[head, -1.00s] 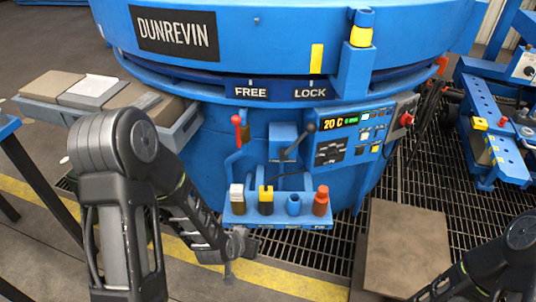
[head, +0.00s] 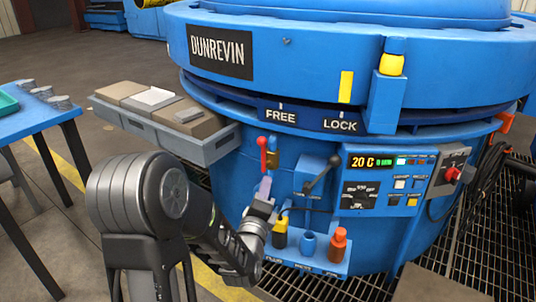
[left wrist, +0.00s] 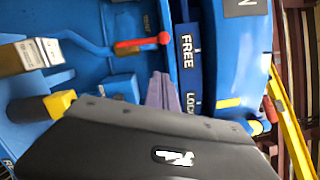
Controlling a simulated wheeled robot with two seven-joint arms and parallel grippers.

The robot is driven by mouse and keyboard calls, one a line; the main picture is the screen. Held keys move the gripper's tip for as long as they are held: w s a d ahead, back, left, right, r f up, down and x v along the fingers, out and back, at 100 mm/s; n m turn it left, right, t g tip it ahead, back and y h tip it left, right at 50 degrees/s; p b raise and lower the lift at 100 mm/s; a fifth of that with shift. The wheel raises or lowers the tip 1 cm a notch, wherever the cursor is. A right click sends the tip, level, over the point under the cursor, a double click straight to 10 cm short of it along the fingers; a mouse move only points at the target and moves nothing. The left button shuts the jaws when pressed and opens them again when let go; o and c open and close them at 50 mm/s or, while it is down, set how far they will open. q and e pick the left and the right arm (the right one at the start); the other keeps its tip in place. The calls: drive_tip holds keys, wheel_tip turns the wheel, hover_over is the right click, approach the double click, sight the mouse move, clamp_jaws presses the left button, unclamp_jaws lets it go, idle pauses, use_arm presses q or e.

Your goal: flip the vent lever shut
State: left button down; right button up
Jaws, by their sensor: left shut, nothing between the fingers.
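A lever with a red knob and red grip (head: 262,145) stands on the front of the blue furnace, below the FREE label. It also shows in the left wrist view (left wrist: 141,43), with its bent blue rod. A second lever with a black knob (head: 335,161) sits to its right on a blue box. I cannot read which one is the vent lever. My left gripper (head: 264,185) is shut and empty, its fingertips just below the red-knobbed lever in the head view. In the left wrist view the fingers (left wrist: 163,92) appear apart from the red grip. My right gripper is out of view.
A small shelf below holds a yellow-and-black item (head: 280,232), a blue cup (head: 308,244) and an orange bottle (head: 338,245). A control panel (head: 385,180) is to the right. A grey tray (head: 205,150) juts out at the left.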

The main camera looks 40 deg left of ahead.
use_arm(q)
drive_tip(key=shift+w, duration=0.1)
drive_tip(key=s+a+b+x, duration=0.1)
drive_tip(key=a+b+x, duration=0.1)
drive_tip(key=x, duration=1)
drive_tip(key=shift+w+a+r, duration=0.2)
drive_tip(key=shift+a+r, duration=0.15)
drive_tip(key=shift+r, duration=0.1)
